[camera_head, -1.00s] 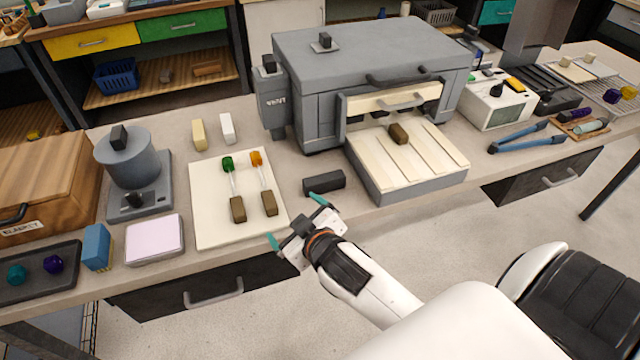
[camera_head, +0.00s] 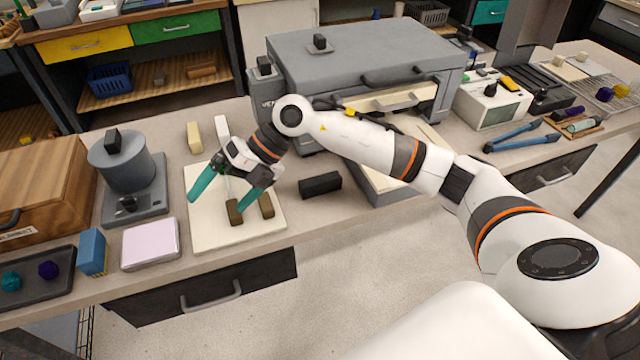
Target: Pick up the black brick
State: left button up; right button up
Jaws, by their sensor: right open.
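The black brick (camera_head: 320,185) lies on the bench between the cream board and the grey kiln-like box, clear of both. My right gripper (camera_head: 218,204) is open above the cream board, to the left of the black brick and apart from it. Its teal fingertips point down toward the board, one at the left and one near a brown block. My right arm reaches across above and behind the black brick, which stays fully visible. My left gripper is not in view.
The cream board (camera_head: 207,235) holds two brown blocks (camera_head: 235,213) with rods, partly hidden by my gripper. The grey box (camera_head: 350,60) stands behind my arm. A pink pad (camera_head: 150,243), a blue block (camera_head: 92,251) and a grey round device (camera_head: 122,162) stand at the left.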

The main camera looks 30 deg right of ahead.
jog(key=w+d+m+h, duration=0.15)
jog(key=d+h, duration=0.45)
jog(key=d, duration=0.7)
jog(key=m+g+h+p, duration=0.1)
jog(key=m+h, duration=0.1)
jog(key=h, duration=0.2)
send_over(320, 179)
jog(key=shift+n, duration=0.25)
jog(key=f, duration=0.4)
jog(key=shift+w+f, duration=0.25)
jog(key=f, duration=0.1)
jog(key=f+p, duration=0.1)
jog(key=f, duration=0.1)
jog(key=f+p, duration=0.1)
jog(key=shift+s+f, duration=0.25)
jog(key=shift+f, duration=0.65)
jog(key=c, duration=0.8)
